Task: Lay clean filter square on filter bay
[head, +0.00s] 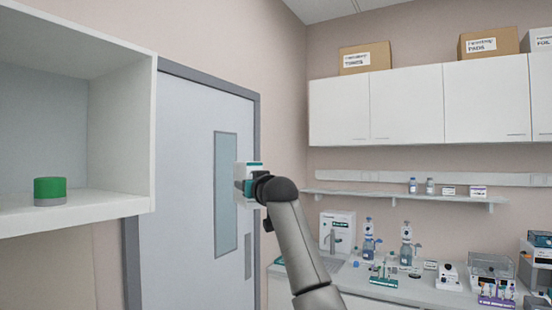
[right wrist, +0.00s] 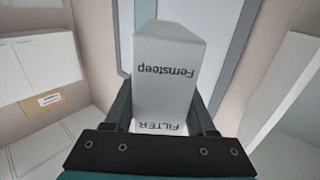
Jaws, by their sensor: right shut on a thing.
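My right gripper (right wrist: 162,108) is shut on a white box (right wrist: 165,65) printed "Fernsteep" and "FILTER", held between its two dark fingers. In the head view the right arm reaches up from the bottom, and its gripper (head: 249,183) is in the air in front of the door. A small part of something white and teal shows there, mostly hidden by the wrist. Whether this white box is the clean filter square I cannot tell. I cannot make out a filter bay in either view. My left gripper is not in view.
A white open cabinet (head: 120,203) at the left holds a green and grey cylinder (head: 50,191). A grey door (head: 180,180) stands behind the gripper. A lab counter (head: 400,289) with bottles and devices is at the right, below a narrow shelf (head: 390,195) and wall cabinets (head: 405,105).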

